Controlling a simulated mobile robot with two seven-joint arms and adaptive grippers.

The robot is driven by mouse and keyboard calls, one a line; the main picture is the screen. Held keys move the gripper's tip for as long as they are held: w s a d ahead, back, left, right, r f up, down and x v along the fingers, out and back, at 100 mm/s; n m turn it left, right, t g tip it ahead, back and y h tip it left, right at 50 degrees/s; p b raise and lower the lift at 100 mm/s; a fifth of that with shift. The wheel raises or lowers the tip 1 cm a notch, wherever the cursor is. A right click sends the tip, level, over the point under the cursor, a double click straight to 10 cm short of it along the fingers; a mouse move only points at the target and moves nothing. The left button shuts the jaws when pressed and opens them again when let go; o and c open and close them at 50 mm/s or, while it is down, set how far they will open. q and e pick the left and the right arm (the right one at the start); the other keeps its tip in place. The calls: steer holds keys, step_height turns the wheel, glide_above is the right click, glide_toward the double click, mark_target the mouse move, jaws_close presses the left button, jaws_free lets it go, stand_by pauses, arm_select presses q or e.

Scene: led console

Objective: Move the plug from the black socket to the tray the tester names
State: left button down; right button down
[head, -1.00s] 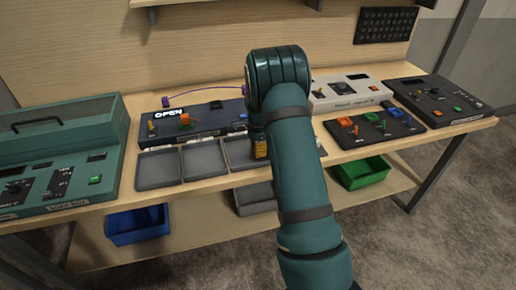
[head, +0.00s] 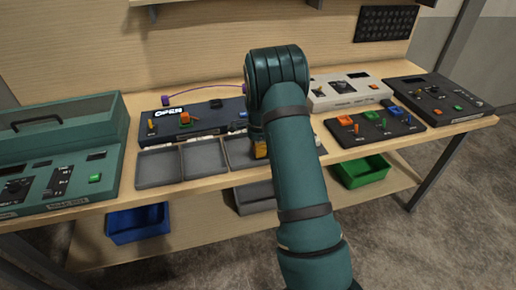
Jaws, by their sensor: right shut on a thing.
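The dark tester (head: 205,128) at the back of the bench shows "OPEN" on its display (head: 166,112). An orange part (head: 185,118) stands on it. Three grey trays lie in front: a left one (head: 158,168), a middle one (head: 205,158) and a right one (head: 238,150), partly covered by my arm. My right gripper (head: 259,145) points down at the right tray, mostly hidden behind my own wrist. It is shut on a yellow-orange plug (head: 261,151), of which only a little shows. I cannot tell whether the plug touches the tray. The black socket cannot be made out. My left gripper is out of view.
A green case (head: 55,135) stands at the left. A dark board with coloured parts (head: 375,129), a pale console (head: 348,92) and a black console (head: 437,98) stand at the right. Blue (head: 138,224) and green (head: 362,171) bins sit below the bench top.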

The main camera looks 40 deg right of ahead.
steer(key=shift+f, duration=0.1)
stand_by(0.3)
steer(key=shift+c, duration=0.4)
jaws_free()
steer(key=shift+r+p, duration=2.85)
steer(key=shift+r, duration=0.7)
